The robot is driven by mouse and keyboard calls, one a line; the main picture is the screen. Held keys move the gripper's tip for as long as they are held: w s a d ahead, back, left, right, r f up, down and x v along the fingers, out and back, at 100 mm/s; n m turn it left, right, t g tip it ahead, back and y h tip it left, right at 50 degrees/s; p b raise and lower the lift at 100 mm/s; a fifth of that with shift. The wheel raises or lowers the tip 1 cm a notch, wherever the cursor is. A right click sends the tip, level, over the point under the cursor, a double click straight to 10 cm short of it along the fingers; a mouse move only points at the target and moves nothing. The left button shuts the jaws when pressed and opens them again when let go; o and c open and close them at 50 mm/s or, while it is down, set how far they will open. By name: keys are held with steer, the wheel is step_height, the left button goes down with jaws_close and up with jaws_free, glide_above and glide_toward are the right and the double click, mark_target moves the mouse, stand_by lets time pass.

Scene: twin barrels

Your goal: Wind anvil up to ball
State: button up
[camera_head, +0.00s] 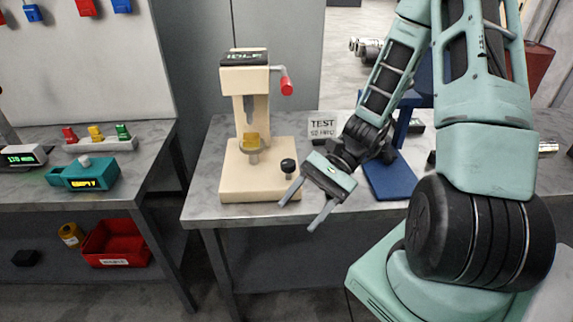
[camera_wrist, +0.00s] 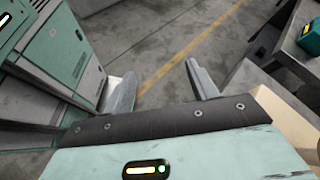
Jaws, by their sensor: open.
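A cream hardness tester (camera_head: 237,176) stands on the grey bench, its top display reading "IDLE". A yellow piece (camera_head: 251,140) sits on the small round anvil (camera_head: 252,154). The grey indenter (camera_head: 248,106) hangs above it with a visible gap; the ball itself is too small to make out. A black knob (camera_head: 288,165) is on the right of the base. A red-handled lever (camera_head: 287,87) is at the upper right. My gripper (camera_head: 307,204) is open and empty, at the bench's front edge, right of and below the knob. The wrist view shows its spread fingers (camera_wrist: 160,75) over floor.
A "TEST" sign (camera_head: 323,125) and a blue stand (camera_head: 390,178) are behind and right of my gripper. The left bench holds a teal device (camera_head: 85,175) and coloured blocks (camera_head: 96,134). A red bin (camera_head: 113,242) sits on its lower shelf. Floor separates the benches.

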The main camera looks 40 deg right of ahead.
steer(key=w+d+f+m+t+y, duration=0.1)
steer(key=w+d+m+t+y, duration=0.1)
steer(key=d+m+t, duration=0.55)
steer(key=m+t+h, duration=0.5)
steer(key=m+t, duration=0.4)
steer(key=m, duration=0.1)
glide_toward(288, 162)
steer(key=shift+n, duration=0.25)
steer(key=p+x, duration=0.1)
steer(key=x, duration=0.2)
steer(key=p+x, duration=0.2)
steer(key=x, duration=0.1)
steer(key=f+p+x, duration=0.1)
steer(key=x, duration=0.3)
steer(key=c, duration=1)
